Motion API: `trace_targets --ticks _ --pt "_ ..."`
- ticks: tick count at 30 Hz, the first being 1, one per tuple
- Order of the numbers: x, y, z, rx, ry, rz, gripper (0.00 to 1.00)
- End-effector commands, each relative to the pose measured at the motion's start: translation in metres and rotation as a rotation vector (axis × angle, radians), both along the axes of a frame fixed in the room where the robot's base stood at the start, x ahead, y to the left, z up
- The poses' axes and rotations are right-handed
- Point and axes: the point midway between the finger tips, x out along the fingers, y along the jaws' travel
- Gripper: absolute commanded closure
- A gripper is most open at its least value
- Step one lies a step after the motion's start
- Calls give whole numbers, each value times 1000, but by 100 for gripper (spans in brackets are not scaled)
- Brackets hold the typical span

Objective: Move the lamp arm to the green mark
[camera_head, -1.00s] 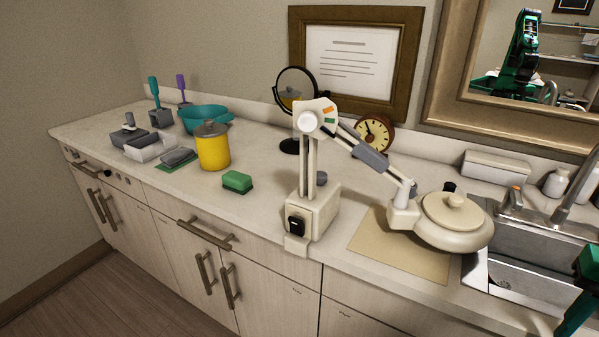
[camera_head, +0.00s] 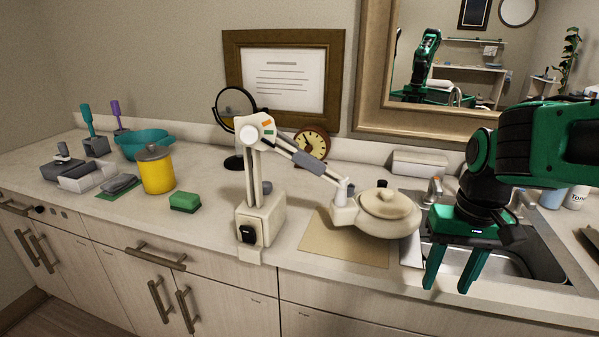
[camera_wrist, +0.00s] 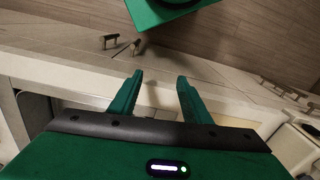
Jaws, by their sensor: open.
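The cream lamp arm (camera_head: 292,153) rises from a base (camera_head: 261,226) near the counter's front edge and slopes down to the right, with a grey sleeve on its middle. The arm's upper joint (camera_head: 257,132) carries an orange mark (camera_head: 266,123) and a green mark (camera_head: 268,132). My gripper (camera_head: 450,281) is open and empty, pointing down in front of the sink, right of the pot and apart from it. Its fingers also show in the wrist view (camera_wrist: 158,92), with nothing between them.
The sink (camera_head: 480,258) is behind my gripper. A tan mat (camera_head: 330,244) lies by the pot. A green sponge (camera_head: 185,202), yellow canister (camera_head: 157,172), teal bowl (camera_head: 143,142), round mirror (camera_head: 238,107) and clock (camera_head: 312,144) stand leftward or behind.

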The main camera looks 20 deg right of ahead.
Motion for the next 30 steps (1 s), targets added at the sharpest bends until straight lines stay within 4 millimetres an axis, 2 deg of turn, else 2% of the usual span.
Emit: trace_targets --ticks 5,9,12,15,18,21,25,30 --pt "77 24 40 42 -79 233 56" --pt "153 52 86 86 -168 532 56" --pt "198 76 116 113 -224 764 56" --pt "233 99 143 134 -276 997 56" --pt "259 119 165 150 -320 1229 56" --pt "277 133 183 158 -360 1443 56" --pt "289 143 197 162 -395 1666 56" --pt "294 147 206 159 -420 1826 56"
